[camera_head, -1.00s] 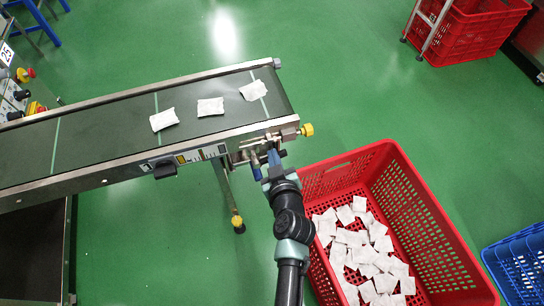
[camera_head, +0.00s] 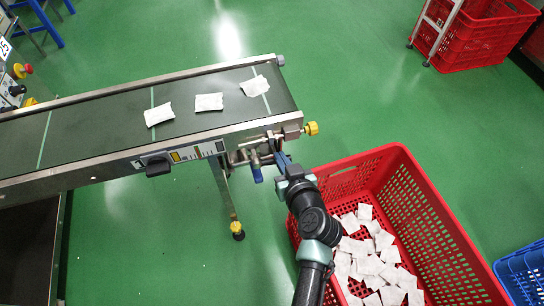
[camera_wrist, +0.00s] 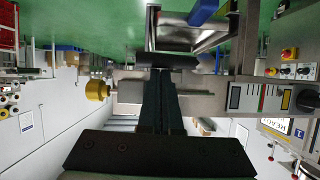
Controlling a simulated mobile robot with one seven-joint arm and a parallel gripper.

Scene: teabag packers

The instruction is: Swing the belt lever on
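The conveyor (camera_head: 110,170) crosses the left of the head view. Below its near right end hangs a small lever with a blue grip (camera_head: 257,174); a blue part also shows at the top of the wrist view (camera_wrist: 203,10). My gripper (camera_head: 277,154) is just right of the blue grip, close under the conveyor end. In the wrist view its two dark fingers (camera_wrist: 160,85) lie together, so it looks shut. A dark block (camera_wrist: 166,60) shows at their tips. I cannot tell whether they touch the lever.
Three teabags (camera_head: 208,102) lie on the belt. A black knob (camera_head: 158,166) sits on the conveyor side and a yellow knob (camera_head: 312,128) at its end. A red crate (camera_head: 440,210) with many teabags stands right of and below my arm. A blue crate (camera_head: 525,270) is at the right edge.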

